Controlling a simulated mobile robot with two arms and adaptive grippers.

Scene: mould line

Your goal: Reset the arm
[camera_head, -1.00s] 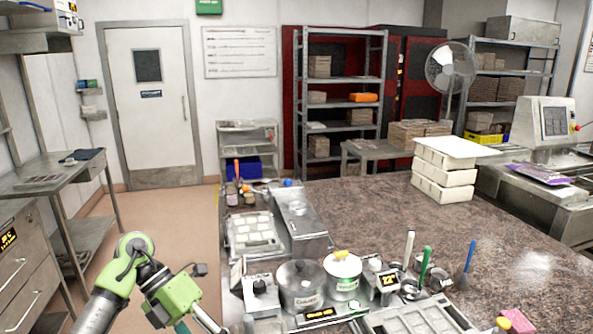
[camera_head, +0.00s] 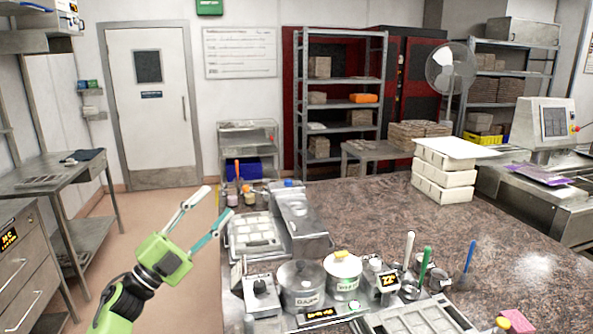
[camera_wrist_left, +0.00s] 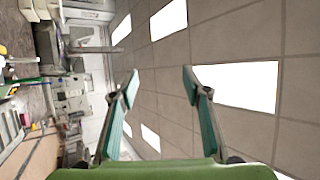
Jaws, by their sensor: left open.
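My left gripper (camera_head: 208,216) is green with two long fingers spread apart. It is raised in the air at the left, over the floor beside the counter's left edge, and points up. In the left wrist view my left gripper (camera_wrist_left: 157,88) shows its two teal-padded fingers apart with nothing between them; ceiling panels lie behind. My right gripper is in neither view.
The dark speckled counter (camera_head: 375,215) holds a dark pot (camera_head: 301,287), a white pot (camera_head: 343,275), a mould tray (camera_head: 256,235) and stacked white blocks (camera_head: 443,182). A steel side table (camera_head: 50,172) stands at left. Floor between is clear.

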